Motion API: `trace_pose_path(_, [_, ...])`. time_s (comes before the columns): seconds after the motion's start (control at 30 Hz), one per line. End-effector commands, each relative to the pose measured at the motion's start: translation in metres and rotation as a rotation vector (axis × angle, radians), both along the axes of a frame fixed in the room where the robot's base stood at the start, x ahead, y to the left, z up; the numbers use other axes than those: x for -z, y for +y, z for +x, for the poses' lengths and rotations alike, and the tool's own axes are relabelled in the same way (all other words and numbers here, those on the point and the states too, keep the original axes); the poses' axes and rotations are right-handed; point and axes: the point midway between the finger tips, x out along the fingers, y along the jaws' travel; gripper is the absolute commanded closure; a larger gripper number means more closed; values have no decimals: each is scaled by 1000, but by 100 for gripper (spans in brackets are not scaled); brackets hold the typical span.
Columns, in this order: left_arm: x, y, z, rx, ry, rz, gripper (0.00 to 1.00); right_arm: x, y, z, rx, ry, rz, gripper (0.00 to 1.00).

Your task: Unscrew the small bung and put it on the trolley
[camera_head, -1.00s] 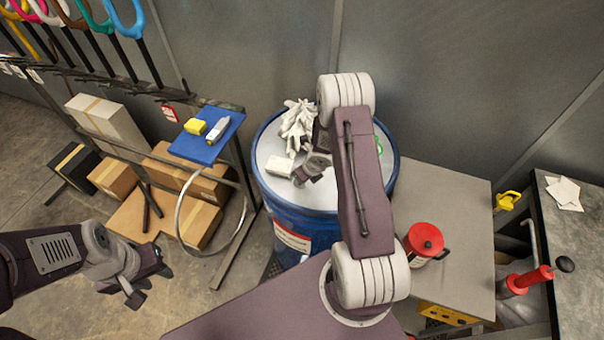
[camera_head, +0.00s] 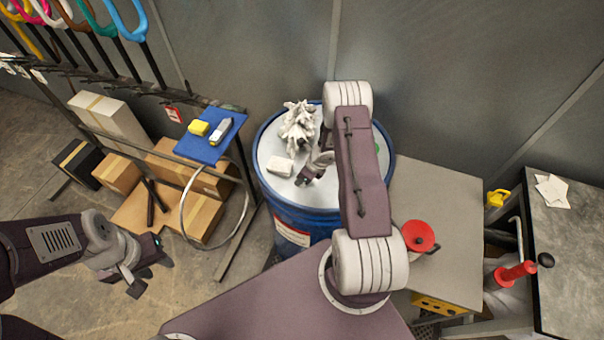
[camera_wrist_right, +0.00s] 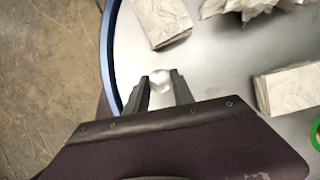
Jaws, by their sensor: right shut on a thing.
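The blue drum (camera_head: 284,222) stands in the middle with a pale round lid. My right gripper (camera_head: 304,180) is low over the left part of the lid. In the right wrist view, my right gripper (camera_wrist_right: 160,79) has its fingers on either side of the small bung (camera_wrist_right: 159,76), a small silvery piece near the drum's rim, and is shut on it. I cannot tell whether the bung is still seated in the lid. My left gripper (camera_head: 151,276) is open and empty over the floor at the left. I cannot tell which stand is the trolley.
White rags (camera_head: 298,125) and a folded white pad (camera_head: 280,166) lie on the lid. A stand at left holds a blue tray (camera_head: 214,151) with a yellow block. A grey table (camera_head: 440,200) right of the drum bears a red can (camera_head: 420,235). Boxes stand lower left.

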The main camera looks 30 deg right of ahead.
Motion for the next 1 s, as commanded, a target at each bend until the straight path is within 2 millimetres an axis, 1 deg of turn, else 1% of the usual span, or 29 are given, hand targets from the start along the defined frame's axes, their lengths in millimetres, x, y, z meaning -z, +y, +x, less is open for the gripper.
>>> trace_pose_path(0.03, [-10,0,0,0,0,0,64,-3,2,-3,-31,8,3,100])
trace_pose_path(0.1, [-17,0,0,0,0,0,64,-3,1,-3,-70,8,3,100])
trace_pose_path(0.2, [-26,0,0,0,0,0,64,-2,1,-2,-133,6,4,100])
trace_pose_path(0.3, [-30,0,0,0,0,0,64,0,1,-2,-186,6,4,100])
trace_pose_path(0.67, [-30,0,0,0,0,0,64,2,1,-2,-224,4,5,100])
trace_pose_path(0.73, [-34,0,0,0,0,0,64,0,0,-1,-290,4,4,100])
trace_pose_path(0.77, [-32,0,0,0,0,0,64,2,0,0,-331,2,4,100])
trace_pose_path(0.9, [-16,0,0,0,0,0,64,7,-1,1,-522,2,3,100])
trace_pose_path(1.0, [-12,0,0,0,0,0,64,4,-1,1,-584,2,5,100])
